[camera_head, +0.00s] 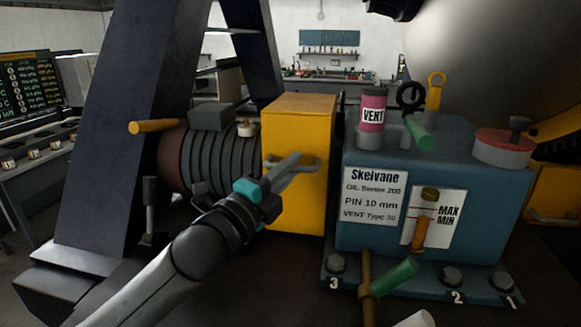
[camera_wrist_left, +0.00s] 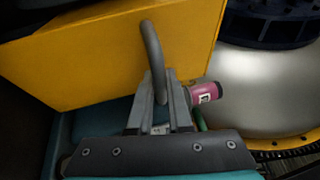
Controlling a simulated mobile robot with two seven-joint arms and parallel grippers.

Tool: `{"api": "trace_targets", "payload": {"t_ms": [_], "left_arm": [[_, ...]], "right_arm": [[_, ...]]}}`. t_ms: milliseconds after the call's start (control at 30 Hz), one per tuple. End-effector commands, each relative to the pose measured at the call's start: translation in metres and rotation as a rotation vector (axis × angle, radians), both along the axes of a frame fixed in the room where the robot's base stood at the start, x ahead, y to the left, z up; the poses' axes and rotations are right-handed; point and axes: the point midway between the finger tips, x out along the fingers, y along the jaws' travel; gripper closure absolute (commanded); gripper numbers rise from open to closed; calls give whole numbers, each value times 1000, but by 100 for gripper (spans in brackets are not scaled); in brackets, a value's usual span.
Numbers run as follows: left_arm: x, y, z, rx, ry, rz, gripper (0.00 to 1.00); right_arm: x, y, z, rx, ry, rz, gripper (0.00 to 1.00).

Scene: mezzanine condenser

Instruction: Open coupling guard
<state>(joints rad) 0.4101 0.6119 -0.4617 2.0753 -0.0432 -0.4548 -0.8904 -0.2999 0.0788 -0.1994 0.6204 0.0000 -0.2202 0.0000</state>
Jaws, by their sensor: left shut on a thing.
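The coupling guard (camera_head: 296,125) is a yellow box in the middle of the head view, between a ribbed motor and a blue pump housing. It also fills the upper left of the left wrist view (camera_wrist_left: 110,50). A grey bar handle (camera_head: 303,163) is on its front face and shows as a curved bar in the left wrist view (camera_wrist_left: 152,45). My left gripper (camera_head: 283,172) is at the guard's front, its fingers shut on this handle; in the left wrist view the fingers (camera_wrist_left: 158,98) close around its lower end. My right gripper is not in view.
The blue housing (camera_head: 440,200) stands right of the guard, with a pink VENT canister (camera_head: 372,115), a red cap (camera_head: 505,140) and green-handled valves (camera_head: 395,277). The ribbed motor (camera_head: 205,158) is left. A dark slanted beam (camera_head: 130,120) stands near my left arm.

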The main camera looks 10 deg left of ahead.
Motion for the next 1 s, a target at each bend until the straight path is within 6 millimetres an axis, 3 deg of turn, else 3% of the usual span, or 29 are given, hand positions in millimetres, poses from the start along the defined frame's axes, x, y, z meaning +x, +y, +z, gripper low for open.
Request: {"api": "trace_targets", "payload": {"t_ms": [267,533,1000], "left_arm": [[-7,1,31,-1,-20,-1,100],[-13,1,75,-1,-23,-1,100],[-10,1,140,-2,247,1,100]], "right_arm": [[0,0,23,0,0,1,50],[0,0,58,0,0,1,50],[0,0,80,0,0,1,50]]}}
